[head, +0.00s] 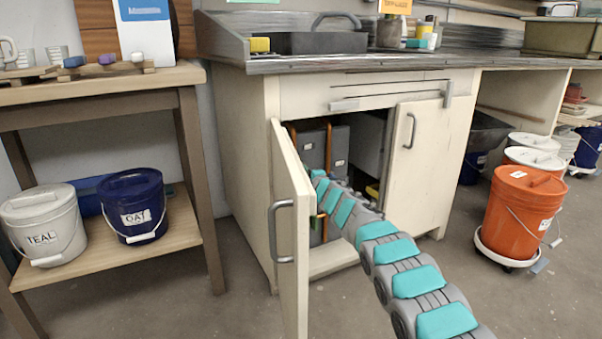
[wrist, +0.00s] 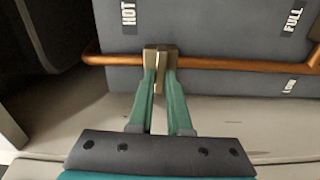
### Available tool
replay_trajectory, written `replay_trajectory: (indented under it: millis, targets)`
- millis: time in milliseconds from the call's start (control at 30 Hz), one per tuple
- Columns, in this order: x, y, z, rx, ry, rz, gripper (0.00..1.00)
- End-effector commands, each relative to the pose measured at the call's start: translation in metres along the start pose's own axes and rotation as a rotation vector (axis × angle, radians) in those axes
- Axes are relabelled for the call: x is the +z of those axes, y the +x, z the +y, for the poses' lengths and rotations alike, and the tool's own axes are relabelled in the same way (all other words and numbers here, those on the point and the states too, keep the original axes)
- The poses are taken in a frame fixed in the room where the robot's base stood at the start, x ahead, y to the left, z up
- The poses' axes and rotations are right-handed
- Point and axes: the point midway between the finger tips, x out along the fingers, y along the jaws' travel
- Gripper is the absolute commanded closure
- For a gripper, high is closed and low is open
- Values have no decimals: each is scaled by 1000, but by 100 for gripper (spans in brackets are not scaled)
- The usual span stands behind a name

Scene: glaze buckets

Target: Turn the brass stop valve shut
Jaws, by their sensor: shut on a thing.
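My gripper (wrist: 160,60) is inside the cabinet under the sink. In the wrist view its two green fingers are closed around the brass stop valve (wrist: 159,83), of which a small brass piece shows between the fingertips. The fingertips hide most of the valve. The valve sits at a horizontal copper pipe (wrist: 225,63), which runs across in front of a dark grey box (wrist: 205,25) with HOT and FULL labels. In the head view my arm reaches through the open cabinet door, and my gripper and the valve are hidden.
The left cabinet door (head: 291,220) stands open beside my arm; the right door (head: 415,140) is right of the opening. An orange bucket (head: 520,215) stands on a wheeled base at right. A shelf unit (head: 190,215) with buckets is at left. Floor in front is clear.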

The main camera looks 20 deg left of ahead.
Motion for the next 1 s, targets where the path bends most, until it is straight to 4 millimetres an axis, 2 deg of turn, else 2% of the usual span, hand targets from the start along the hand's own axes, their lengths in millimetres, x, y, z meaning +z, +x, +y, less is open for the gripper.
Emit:
replay_trajectory:
  millis: [267, 700, 733, 1000]
  targets:
    - [-2, 0, 0, 1, -67, 3, 100]
    - [-2, 0, 0, 0, -75, 3, 100]
    - [-2, 0, 0, 0, -75, 3, 82]
    - [-1, 0, -1, 0, -74, 1, 54]
